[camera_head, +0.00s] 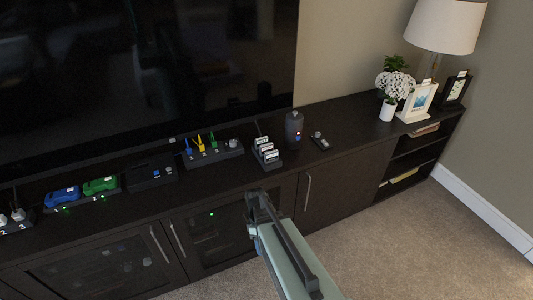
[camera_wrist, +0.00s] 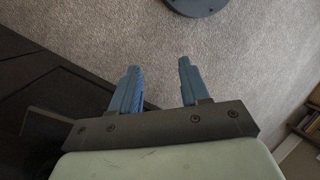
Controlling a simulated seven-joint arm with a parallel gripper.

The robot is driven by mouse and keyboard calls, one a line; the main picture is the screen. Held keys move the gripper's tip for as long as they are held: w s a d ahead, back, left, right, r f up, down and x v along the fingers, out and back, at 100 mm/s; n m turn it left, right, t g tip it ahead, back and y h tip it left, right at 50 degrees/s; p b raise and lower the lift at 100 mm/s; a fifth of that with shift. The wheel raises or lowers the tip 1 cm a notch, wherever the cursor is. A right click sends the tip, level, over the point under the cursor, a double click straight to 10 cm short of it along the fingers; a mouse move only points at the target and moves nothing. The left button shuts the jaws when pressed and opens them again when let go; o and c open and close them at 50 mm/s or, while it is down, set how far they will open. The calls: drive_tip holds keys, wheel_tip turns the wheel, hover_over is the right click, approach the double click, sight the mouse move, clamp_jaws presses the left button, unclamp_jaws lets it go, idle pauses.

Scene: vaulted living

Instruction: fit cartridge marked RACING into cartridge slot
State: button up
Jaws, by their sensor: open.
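A small dark rack of cartridges with white labels (camera_head: 267,153) stands on the dark cabinet top, right of the middle. The labels are too small to read, so I cannot tell which one says RACING. A flat black box (camera_head: 152,175) lies further left on the cabinet; I cannot tell whether it has the cartridge slot. My gripper (camera_head: 259,203) is in front of the cabinet doors, below and apart from the rack. In the wrist view its two blue fingers (camera_wrist: 159,66) are spread with only carpet behind them.
Left on the cabinet (camera_head: 230,179) are blue and green toy cars (camera_head: 82,191) and a stand with coloured pieces (camera_head: 213,152). Right of the rack are a dark cylinder (camera_head: 294,127), a small device (camera_head: 320,141), flowers (camera_head: 393,88) and a lamp (camera_head: 445,25). The television (camera_head: 140,75) stands behind.

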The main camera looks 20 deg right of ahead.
drive_tip(key=w+d+r+n+t, duration=0.1)
drive_tip(key=w+d+r+n, duration=0.2)
drive_tip(key=w+r, duration=0.4)
drive_tip(key=w+d+r+n+t, duration=0.1)
drive_tip(key=w+d+r+n, duration=0.3)
drive_tip(key=r, duration=0.5)
wheel_tip(320, 180, up, 17)
drive_tip(key=n+t, duration=0.1)
drive_tip(key=t, duration=0.1)
hover_over(266, 145)
drive_tip(key=shift+h, duration=0.3)
wheel_tip(266, 145, down, 13)
drive_tip(key=shift+d+f, duration=0.1)
drive_tip(key=shift+d, duration=0.05)
clamp_jaws()
